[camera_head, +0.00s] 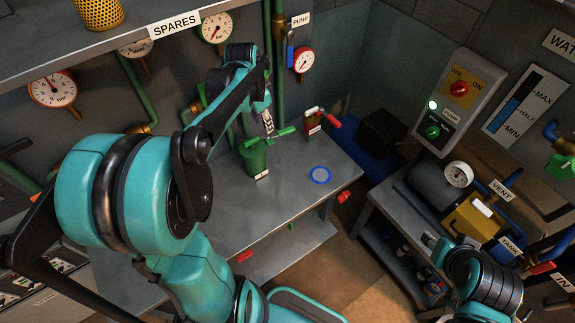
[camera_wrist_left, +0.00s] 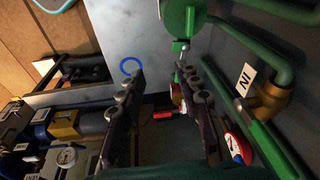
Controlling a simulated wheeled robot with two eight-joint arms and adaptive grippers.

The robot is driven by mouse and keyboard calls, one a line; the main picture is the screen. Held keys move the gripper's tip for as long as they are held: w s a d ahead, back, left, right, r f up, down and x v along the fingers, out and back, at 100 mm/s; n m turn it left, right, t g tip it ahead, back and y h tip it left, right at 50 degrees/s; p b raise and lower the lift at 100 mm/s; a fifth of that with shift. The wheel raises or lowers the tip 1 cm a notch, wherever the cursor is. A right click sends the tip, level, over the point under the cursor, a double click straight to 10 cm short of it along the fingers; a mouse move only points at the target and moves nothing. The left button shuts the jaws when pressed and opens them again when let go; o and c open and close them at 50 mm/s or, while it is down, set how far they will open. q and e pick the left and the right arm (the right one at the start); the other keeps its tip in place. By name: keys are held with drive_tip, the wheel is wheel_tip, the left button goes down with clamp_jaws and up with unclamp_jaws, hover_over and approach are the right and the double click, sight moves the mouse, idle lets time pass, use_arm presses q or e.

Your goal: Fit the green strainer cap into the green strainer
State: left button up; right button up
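The green strainer (camera_head: 256,160) stands upright on the grey bench near the wall. A green bar (camera_head: 286,131) shows at its top, beside my fingertips. I cannot tell whether the bar belongs to the green strainer cap. In the left wrist view a green round part (camera_wrist_left: 183,18) lies just past the fingertips. I cannot tell there whether it is cap or strainer. My left gripper (camera_head: 268,124) is just above the strainer. In its wrist view the two fingers (camera_wrist_left: 160,75) are apart, with nothing seen between them.
A blue ring (camera_head: 320,174) lies flat on the bench (camera_head: 290,190) to the right of the strainer. A red-handled valve (camera_head: 316,122) stands behind it. Green pipes (camera_head: 279,80) and gauges (camera_head: 303,60) line the wall. The bench front is largely clear.

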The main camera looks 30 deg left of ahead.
use_arm(q)
drive_tip(key=s+d+n+t, duration=0.4)
drive_tip(key=s+d, duration=0.9)
drive_tip(key=d, duration=0.5)
drive_tip(key=shift+s+r+t, duration=0.25)
drive_tip(key=shift+s+t, duration=0.05)
drive_tip(key=shift+t, duration=0.1)
wheel_tip(320, 180, down, 11)
drive_tip(key=b, duration=1.1)
drive_tip(key=shift+f, duration=0.2)
